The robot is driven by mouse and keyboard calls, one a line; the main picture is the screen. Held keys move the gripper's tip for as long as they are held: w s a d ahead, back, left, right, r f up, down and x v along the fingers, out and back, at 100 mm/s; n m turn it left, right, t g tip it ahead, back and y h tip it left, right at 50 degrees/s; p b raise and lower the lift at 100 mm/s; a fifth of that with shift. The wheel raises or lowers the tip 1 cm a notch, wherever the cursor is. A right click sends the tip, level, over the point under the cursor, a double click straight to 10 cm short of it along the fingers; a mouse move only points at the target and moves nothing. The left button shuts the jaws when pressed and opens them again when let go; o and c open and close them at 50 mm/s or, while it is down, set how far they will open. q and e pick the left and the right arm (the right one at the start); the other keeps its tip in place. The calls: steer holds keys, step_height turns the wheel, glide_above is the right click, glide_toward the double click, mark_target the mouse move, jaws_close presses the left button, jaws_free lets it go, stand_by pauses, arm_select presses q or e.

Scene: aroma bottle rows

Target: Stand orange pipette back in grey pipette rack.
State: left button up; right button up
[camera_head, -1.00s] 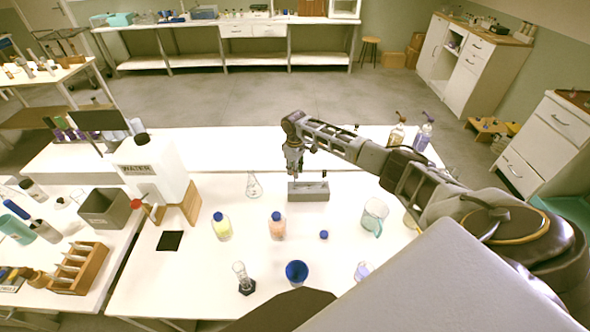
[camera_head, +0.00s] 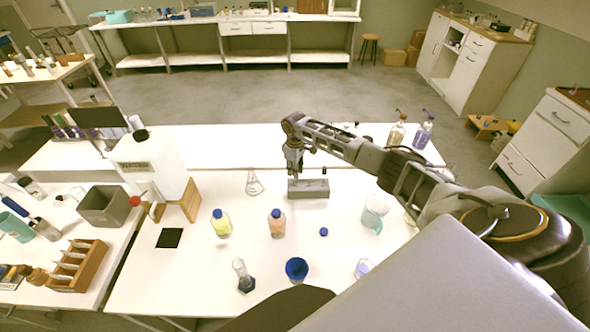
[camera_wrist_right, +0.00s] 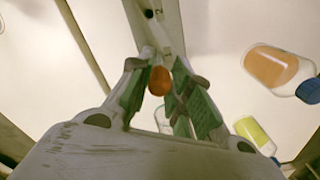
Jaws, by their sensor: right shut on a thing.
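The grey pipette rack (camera_head: 309,194) is a small block in the middle of the white table. My right gripper (camera_head: 294,172) points down at the rack's left end. In the right wrist view the orange end of the pipette (camera_wrist_right: 160,80) shows between the green-padded fingers of my right gripper (camera_wrist_right: 165,90), which is shut on it. The grey rack with small holes (camera_wrist_right: 160,18) lies just beyond it. The pipette's lower part is hidden, so I cannot tell whether it is in a slot. My left gripper is not in view.
A conical flask (camera_head: 254,183) stands left of the rack. A yellow bottle (camera_head: 221,225) and an orange bottle (camera_head: 277,224) with blue caps stand nearer me. A glass jug (camera_head: 374,214) is at the right. The table between rack and jug is clear.

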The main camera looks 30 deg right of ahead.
steer(key=o, duration=0.7)
steer(key=shift+r, duration=0.1)
steer(key=shift+r+p, duration=1.2)
steer(key=shift+r, duration=1.2)
steer(key=shift+r, duration=0.15)
steer(key=shift+r, duration=2.35)
